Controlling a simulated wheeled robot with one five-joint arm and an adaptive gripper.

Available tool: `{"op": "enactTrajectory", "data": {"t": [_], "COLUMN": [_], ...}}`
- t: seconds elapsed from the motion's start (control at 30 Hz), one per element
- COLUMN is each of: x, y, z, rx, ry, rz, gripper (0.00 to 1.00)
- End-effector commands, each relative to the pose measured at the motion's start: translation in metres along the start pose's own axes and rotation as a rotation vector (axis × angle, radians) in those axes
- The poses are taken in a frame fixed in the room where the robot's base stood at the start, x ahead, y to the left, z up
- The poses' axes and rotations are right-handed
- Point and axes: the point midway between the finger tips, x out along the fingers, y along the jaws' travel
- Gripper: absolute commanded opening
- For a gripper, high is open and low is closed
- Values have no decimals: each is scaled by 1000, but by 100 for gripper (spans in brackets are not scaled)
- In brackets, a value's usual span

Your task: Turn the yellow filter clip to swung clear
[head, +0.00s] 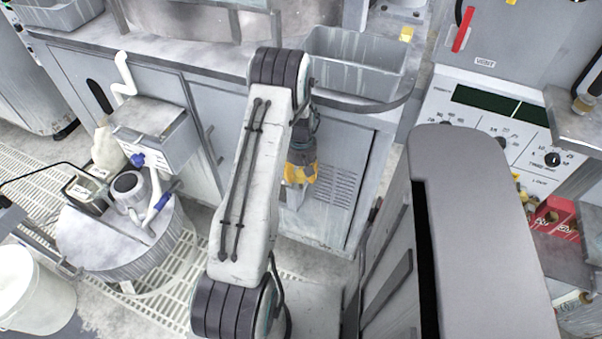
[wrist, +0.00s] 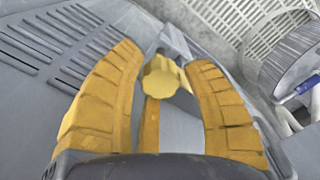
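In the wrist view, a pale yellow, scalloped knob (wrist: 164,76), which looks like the filter clip, shows between the fingertips of my gripper (wrist: 164,66). The two orange fingers stand apart on either side of it; I cannot tell whether they touch it. An orange upright strip (wrist: 152,126) shows below the knob; I cannot tell whether it belongs to the clip or my gripper. In the head view my gripper (head: 299,172) points down in front of the grey cabinet (head: 345,175). The clip cannot be made out there.
The cabinet front has vent slots (head: 333,188). A grey basin (head: 355,62) sits in the counter above. A round drum (head: 125,250) with a box and hoses stands at left on a grated floor. A control panel (head: 500,135) is at right.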

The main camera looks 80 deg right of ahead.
Motion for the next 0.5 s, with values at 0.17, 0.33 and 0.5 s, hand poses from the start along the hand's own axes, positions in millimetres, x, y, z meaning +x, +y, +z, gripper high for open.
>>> {"op": "enactTrajectory", "data": {"t": [0.17,0.33,0.5], "x": [0,0,0], "y": [0,0,0], "z": [0,0,1], "rx": [0,0,0], "ry": [0,-1,-2], "rz": [0,-1,-1], "gripper": [28,12,1]}}
